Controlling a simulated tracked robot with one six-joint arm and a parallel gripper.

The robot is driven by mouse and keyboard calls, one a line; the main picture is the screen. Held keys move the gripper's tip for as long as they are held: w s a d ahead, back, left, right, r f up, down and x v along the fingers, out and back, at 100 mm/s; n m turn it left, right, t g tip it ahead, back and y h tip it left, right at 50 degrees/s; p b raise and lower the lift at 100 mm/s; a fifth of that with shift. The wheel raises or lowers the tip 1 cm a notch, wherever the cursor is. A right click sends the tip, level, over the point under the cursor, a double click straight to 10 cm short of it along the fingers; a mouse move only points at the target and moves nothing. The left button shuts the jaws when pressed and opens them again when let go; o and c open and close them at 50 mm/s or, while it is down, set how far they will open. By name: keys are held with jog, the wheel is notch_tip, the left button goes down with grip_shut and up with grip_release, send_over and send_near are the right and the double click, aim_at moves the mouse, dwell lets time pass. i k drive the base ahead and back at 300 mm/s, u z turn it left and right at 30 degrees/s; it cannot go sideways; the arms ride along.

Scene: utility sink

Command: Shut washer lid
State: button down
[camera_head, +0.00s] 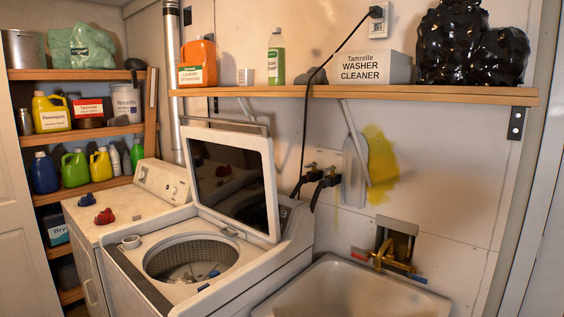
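The washer (145,285) is a white top-loading machine at the lower middle of the head view. Its lid (232,182), white-framed with a dark panel, stands raised and leans back a little from the hinge side at the right rear of the opening. My gripper is not in this view.
A utility sink (350,290) adjoins the washer on the right, with a brass faucet (392,258) above it. A wooden shelf (350,93) with bottles and boxes runs above the lid. A white appliance (130,205) and loaded shelves (80,135) stand left. A black cord (308,130) hangs behind the lid.

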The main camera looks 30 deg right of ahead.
aim_at(231, 175)
jog(key=z, duration=0.05)
jog(key=i, duration=0.95)
jog(key=u, duration=0.1)
